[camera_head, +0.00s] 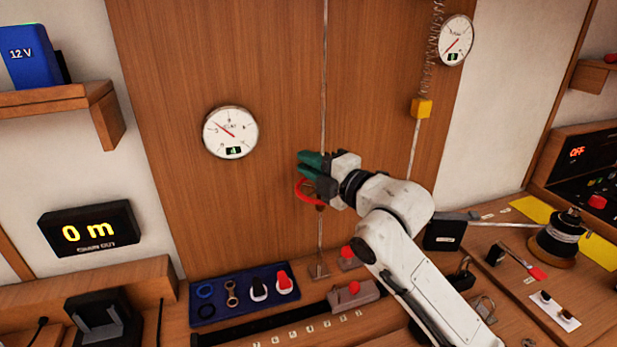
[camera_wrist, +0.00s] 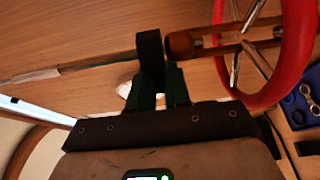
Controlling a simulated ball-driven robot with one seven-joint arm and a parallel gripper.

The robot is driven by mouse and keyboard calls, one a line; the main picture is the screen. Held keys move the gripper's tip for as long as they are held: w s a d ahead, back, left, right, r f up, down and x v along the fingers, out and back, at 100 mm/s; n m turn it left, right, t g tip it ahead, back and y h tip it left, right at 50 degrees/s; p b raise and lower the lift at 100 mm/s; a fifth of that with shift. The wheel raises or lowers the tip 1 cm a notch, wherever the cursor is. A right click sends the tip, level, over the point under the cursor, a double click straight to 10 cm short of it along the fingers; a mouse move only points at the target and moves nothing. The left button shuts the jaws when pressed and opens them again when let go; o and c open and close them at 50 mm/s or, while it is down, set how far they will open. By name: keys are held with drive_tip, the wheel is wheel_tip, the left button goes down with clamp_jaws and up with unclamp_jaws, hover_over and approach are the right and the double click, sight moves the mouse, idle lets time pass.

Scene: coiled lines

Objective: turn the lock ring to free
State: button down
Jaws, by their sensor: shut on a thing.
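A red handwheel (camera_head: 306,191) sits on the taut vertical line in front of the wood panel. The wheel also shows large at the right of the wrist view (camera_wrist: 301,45), with metal spokes and a brown fitting (camera_wrist: 185,45) at its hub. My gripper (camera_head: 308,164) has green fingers and is at the line, just above the wheel. In the wrist view my gripper (camera_wrist: 158,60) is shut around the line's fitting, beside the brown end. The lock ring appears to be between the fingers, mostly hidden by them; its turned position cannot be told.
A dial gauge (camera_head: 231,132) is on the panel at left; another (camera_head: 455,40) hangs near a coiled line with a yellow block (camera_head: 421,108). Below lie a blue tool tray (camera_head: 205,311) and a red-knobbed block (camera_head: 354,289). A spool (camera_head: 560,234) stands right.

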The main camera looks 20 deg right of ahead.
drive_tip(key=n+g+y+b, duration=0.1)
drive_tip(key=b, duration=0.3)
drive_tip(key=n+y+b, duration=0.1)
drive_tip(key=b, duration=0.3)
drive_tip(key=f+n+g+y+b, duration=0.1)
drive_tip(key=y+b, duration=0.1)
drive_tip(key=b, duration=0.2)
drive_tip(key=shift+s+d+g, duration=0.3)
drive_tip(key=shift+s, duration=0.1)
drive_tip(key=shift+r+n+g+y+b, duration=0.15)
drive_tip(key=shift+n+g+y+b, duration=0.2)
drive_tip(key=shift+b, duration=0.7)
drive_tip(key=shift+s+r+n+g+y+b, duration=0.1)
drive_tip(key=shift+r+n+g+y+b, duration=0.25)
drive_tip(key=shift+b, duration=0.5)
drive_tip(key=shift+f, duration=0.15)
drive_tip(key=c, duration=1.2)
unclamp_jaws()
drive_tip(key=shift+d, duration=0.1)
drive_tip(key=shift+o, duration=0.2)
drive_tip(key=b+v, duration=0.1)
drive_tip(key=v, duration=0.9)
drive_tip(key=shift+s+d+b, duration=0.25)
drive_tip(key=shift+b, duration=0.05)
